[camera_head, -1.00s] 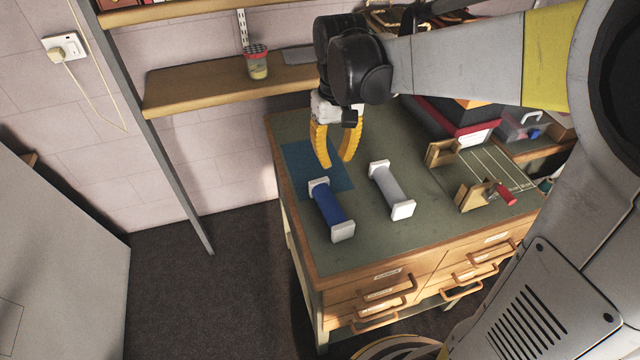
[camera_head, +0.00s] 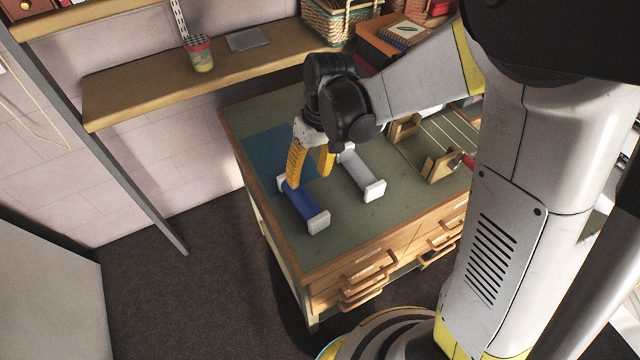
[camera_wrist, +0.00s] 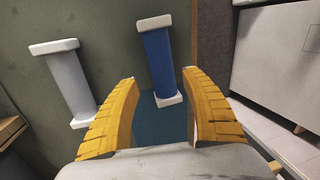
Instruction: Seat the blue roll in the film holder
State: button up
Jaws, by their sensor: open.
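The blue roll (camera_head: 304,206) has pale square end caps and lies on the green bench top near its left edge. In the wrist view the blue roll (camera_wrist: 158,65) lies ahead, between the lines of my two yellow fingers. My gripper (camera_head: 309,170) is open and empty, just above and behind the roll's far end; I cannot tell if it touches. In the wrist view the gripper (camera_wrist: 163,82) has its fingers spread apart. The film holder, seemingly the wooden uprights (camera_head: 437,166) with pale lines between, stands at the right, partly hidden by my arm.
A white roll (camera_head: 361,176) lies just right of the blue one; it also shows in the wrist view (camera_wrist: 71,83). A blue mat (camera_head: 268,150) lies behind. A shelf (camera_head: 130,95) holds a red-lidded jar (camera_head: 200,54). Drawers (camera_head: 362,268) front the bench.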

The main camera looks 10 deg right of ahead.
aim_at(306, 197)
jog(key=f, duration=0.1)
jog(key=f+b, duration=0.1)
jog(key=f, duration=0.1)
jog(key=a+f, duration=0.1)
jog(key=f, duration=0.1)
jog(key=shift+s+a, duration=0.1)
jog(key=shift+s, duration=0.15)
jog(key=f+b, duration=0.2)
jog(key=f, duration=0.1)
jog(key=s+f+b, duration=0.1)
jog(key=f, duration=0.1)
jog(key=shift+a+f, duration=0.1)
jog(key=shift+a, duration=0.2)
jog(key=shift+s, duration=0.1)
jog(key=c, duration=1.1)
